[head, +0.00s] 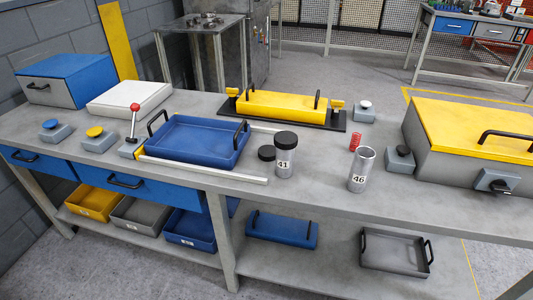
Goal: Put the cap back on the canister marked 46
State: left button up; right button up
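The canister marked 46 (361,172) stands upright on the workbench, right of centre. It is a clear-grey cylinder with its top open and no cap on it. A canister marked 41 (285,163) stands to its left with a black cap (286,140) on top. A loose black cap (266,153) lies on the bench just left of canister 41, beside the blue tray. Neither of my grippers shows in the head view.
A blue tray (197,140) and metal rail (205,170) lie left. The bench front near the canisters is clear.

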aim_at(360, 170)
jog(key=i+j+z, duration=0.1)
jog(key=z, duration=0.35)
jog(key=i+j+z, duration=0.15)
jog(key=z, duration=0.25)
